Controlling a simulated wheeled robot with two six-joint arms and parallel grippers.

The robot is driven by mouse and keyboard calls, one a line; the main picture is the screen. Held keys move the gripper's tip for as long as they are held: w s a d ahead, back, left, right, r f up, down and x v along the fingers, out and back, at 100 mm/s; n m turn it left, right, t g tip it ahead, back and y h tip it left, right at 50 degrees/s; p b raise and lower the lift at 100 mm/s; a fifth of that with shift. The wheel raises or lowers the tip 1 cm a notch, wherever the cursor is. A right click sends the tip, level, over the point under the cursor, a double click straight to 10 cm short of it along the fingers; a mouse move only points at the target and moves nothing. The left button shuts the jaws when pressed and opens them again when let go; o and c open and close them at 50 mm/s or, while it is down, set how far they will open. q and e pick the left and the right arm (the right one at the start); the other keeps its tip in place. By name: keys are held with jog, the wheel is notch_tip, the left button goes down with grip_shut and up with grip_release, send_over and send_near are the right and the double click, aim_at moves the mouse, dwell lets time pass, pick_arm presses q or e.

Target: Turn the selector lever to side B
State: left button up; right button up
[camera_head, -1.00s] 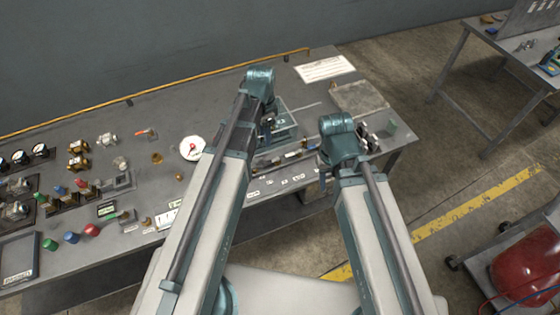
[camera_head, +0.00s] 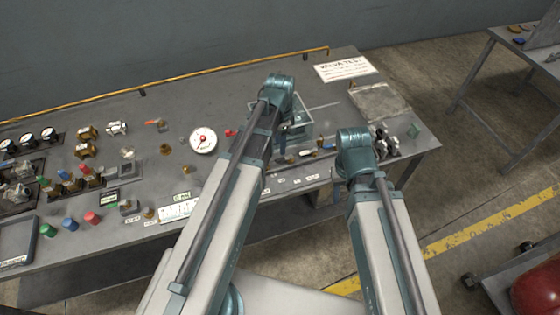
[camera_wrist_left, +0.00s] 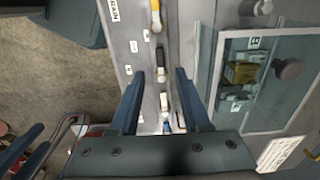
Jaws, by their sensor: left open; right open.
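A row of small levers runs along a narrow strip at the bench's front right. My right gripper (camera_wrist_left: 42,136) is open at the lower left of the wrist view, apart from the levers.
A clear-walled box (camera_wrist_left: 225,85) with a round knob (camera_wrist_left: 288,69) stands beside the strip. A white sign (camera_head: 344,68) lies at the back right.

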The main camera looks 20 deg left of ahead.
aim_at(280, 159)
pick_arm(q)
notch_tip(280, 159, down, 7)
jog(key=b, duration=0.5)
jog(key=shift+r+b, duration=0.15)
jog(key=shift+b, duration=0.15)
jog(key=shift+c, duration=0.2)
grip_shut()
